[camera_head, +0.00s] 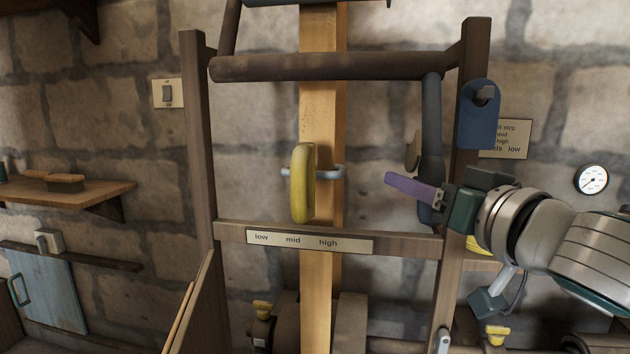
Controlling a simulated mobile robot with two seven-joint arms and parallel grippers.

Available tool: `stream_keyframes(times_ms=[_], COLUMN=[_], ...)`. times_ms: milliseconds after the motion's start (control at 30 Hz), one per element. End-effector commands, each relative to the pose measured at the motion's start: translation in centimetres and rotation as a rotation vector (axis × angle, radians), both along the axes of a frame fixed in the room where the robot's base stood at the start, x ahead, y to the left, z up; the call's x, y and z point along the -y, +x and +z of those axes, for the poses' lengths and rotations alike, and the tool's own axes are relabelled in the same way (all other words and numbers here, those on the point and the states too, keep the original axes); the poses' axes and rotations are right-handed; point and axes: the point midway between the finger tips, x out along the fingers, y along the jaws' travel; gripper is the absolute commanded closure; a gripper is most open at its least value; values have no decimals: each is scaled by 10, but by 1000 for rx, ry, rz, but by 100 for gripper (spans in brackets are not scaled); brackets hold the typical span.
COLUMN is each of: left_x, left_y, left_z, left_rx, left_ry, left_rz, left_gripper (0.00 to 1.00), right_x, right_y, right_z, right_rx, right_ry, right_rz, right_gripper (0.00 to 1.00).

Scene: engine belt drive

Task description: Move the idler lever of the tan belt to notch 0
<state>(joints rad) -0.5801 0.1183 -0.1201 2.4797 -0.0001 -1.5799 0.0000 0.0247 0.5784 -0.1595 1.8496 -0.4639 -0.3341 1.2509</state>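The wide tan belt (320,110) runs vertically through the middle of a dark wooden frame. A yellow rounded piece (302,183) stands in front of it, with a light-blue bar (328,171) crossing beside it. I cannot identify the idler lever or its notch 0 with certainty. My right gripper (446,197) comes in from the right, at the frame's right post. A purple bar (412,187) sticks out leftward from its tip, clear of the belt. Whether the fingers are closed on that bar is unclear. My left gripper is not in view.
A plate marked low, mid, high (308,241) sits on the lower crossbar. A blue tag (478,115) hangs on the right post (474,55). A dark horizontal bar (320,66) spans the top. A wooden shelf (75,195) is at left, a gauge (591,179) at right.

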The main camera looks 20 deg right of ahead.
Motion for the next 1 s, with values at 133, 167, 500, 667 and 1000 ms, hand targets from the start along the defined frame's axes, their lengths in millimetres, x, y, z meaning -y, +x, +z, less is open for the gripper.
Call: stream_keyframes(times_ms=[133, 167, 500, 667, 1000], left_x=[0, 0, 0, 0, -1], left_y=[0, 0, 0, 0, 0], left_z=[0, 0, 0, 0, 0], left_rx=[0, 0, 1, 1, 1], left_ry=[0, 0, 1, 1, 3], left_rz=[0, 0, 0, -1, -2], left_gripper=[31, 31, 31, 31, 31], right_x=[0, 0, 0, 0, 0], right_y=[0, 0, 0, 0, 0], right_z=[0, 0, 0, 0, 0], right_rx=[0, 0, 0, 0, 0], right_ry=[0, 0, 0, 0, 0], right_rz=[0, 0, 0, 0, 0], right_gripper=[76, 79, 100, 100, 100])
